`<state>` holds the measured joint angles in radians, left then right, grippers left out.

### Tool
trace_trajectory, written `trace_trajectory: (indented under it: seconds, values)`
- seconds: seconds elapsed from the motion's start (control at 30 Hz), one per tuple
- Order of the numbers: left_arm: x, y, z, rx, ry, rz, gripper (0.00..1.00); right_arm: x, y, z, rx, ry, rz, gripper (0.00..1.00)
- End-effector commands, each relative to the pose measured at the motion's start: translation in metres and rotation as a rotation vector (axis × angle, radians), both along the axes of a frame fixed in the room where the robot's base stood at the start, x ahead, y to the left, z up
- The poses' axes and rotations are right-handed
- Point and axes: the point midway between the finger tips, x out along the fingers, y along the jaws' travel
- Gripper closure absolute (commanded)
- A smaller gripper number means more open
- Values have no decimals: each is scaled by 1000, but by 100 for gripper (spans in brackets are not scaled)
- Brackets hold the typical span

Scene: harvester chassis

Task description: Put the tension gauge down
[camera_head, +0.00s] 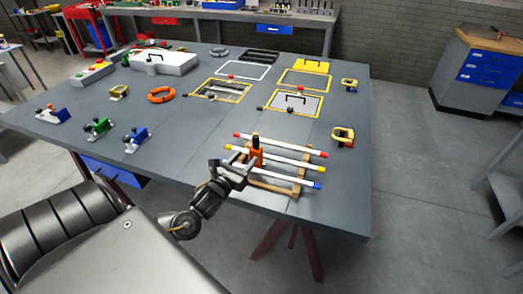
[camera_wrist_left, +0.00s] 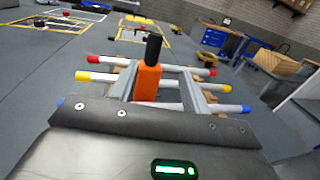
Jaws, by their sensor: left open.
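The tension gauge (camera_head: 257,152), an orange body with a black top, stands upright at the rods on the table. In the left wrist view the gauge (camera_wrist_left: 148,82) shows between the two grey fingers of my left gripper (camera_wrist_left: 160,76). The fingers are spread, with a visible gap to the right of the gauge. In the head view my left gripper (camera_head: 240,165) is low over the front of the rods, right by the gauge. The gauge's foot is hidden, so I cannot tell exactly what it rests on. My right gripper is not in view.
White rods with red (camera_head: 300,148), yellow (camera_head: 295,162) and blue (camera_head: 290,178) ends lie across a wooden rack (camera_head: 301,178). The table's right front corner (camera_head: 345,215) is bare.

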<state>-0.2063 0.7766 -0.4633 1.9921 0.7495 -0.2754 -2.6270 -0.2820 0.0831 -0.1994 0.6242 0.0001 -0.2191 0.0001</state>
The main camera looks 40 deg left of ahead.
Motion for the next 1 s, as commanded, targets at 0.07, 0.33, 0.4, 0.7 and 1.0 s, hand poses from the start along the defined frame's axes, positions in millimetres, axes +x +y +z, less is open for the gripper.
trace_trajectory:
  seconds: [0.07,0.33,0.4,0.7,1.0]
  values:
    - [-1,4,0,1,0,7,53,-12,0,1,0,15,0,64]
    - [32,18,2,1,-2,23,53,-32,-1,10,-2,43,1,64]
    - [39,19,1,2,-1,22,53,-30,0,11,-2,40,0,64]
    - [53,20,1,0,0,18,53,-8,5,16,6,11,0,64]
    - [92,28,-1,0,0,18,53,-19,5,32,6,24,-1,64]
